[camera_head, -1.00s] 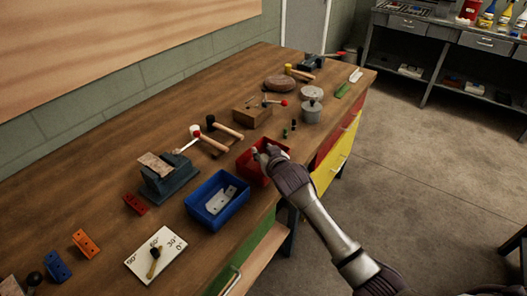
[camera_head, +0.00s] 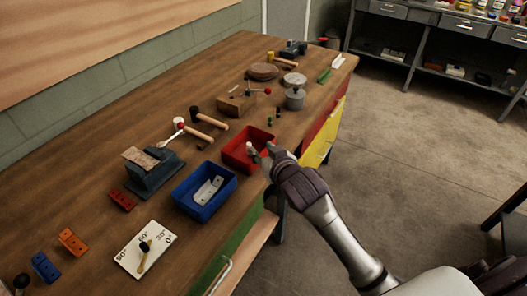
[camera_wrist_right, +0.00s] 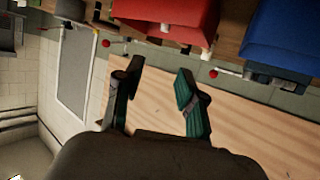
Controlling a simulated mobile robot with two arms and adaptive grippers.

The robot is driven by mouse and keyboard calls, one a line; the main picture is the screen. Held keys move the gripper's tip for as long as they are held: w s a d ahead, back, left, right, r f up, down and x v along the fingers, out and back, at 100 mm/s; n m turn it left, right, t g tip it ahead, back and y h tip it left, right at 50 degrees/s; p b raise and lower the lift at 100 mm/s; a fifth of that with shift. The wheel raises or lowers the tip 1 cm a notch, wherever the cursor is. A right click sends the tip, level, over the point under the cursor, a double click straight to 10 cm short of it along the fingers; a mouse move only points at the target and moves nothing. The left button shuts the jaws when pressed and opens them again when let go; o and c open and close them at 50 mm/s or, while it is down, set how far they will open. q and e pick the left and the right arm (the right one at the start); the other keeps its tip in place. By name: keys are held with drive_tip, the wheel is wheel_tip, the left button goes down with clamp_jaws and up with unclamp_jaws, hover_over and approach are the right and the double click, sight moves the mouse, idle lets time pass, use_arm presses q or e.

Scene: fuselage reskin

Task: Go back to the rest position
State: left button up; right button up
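My right gripper (camera_head: 262,155) is just in front of the red bin (camera_head: 240,160), near the workbench's front edge in the head view. In the right wrist view my right gripper (camera_wrist_right: 155,95) shows its two fingers apart with nothing between them. The red bin (camera_wrist_right: 170,12) and the blue bin (camera_wrist_right: 285,30) appear at the top of that view, apart from the fingers. My left gripper is not in view.
The blue bin (camera_head: 228,190) with metal plates, a vise (camera_head: 152,175), hammers (camera_head: 208,116), an angle board (camera_head: 145,250) and coloured brackets (camera_head: 72,241) are on the workbench (camera_head: 90,185). The floor (camera_head: 410,150) to the right is clear up to a shelf (camera_head: 425,50).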

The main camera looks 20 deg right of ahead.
idle(0.4)
drive_tip(key=s+f+g, duration=0.3)
drive_tip(key=s+f, duration=0.2)
drive_tip(key=s, duration=0.5)
drive_tip(key=s+f+n+g, duration=0.1)
drive_tip(key=s+f+g, duration=0.3)
drive_tip(key=s, duration=0.7)
drive_tip(key=s+f+g, duration=0.3)
drive_tip(key=s+f, duration=0.2)
drive_tip(key=s, duration=0.5)
wheel_tip(320, 180, down, 26)
drive_tip(key=s+g, duration=0.2)
drive_tip(key=s+d+f+g, duration=0.1)
drive_tip(key=s+d+f, duration=0.2)
drive_tip(key=s+f, duration=1.3)
drive_tip(key=shift+s+d+n+h, duration=0.15)
drive_tip(key=shift+s+n+h, duration=0.05)
drive_tip(key=shift+n+h, duration=0.2)
drive_tip(key=shift+f, duration=0.1)
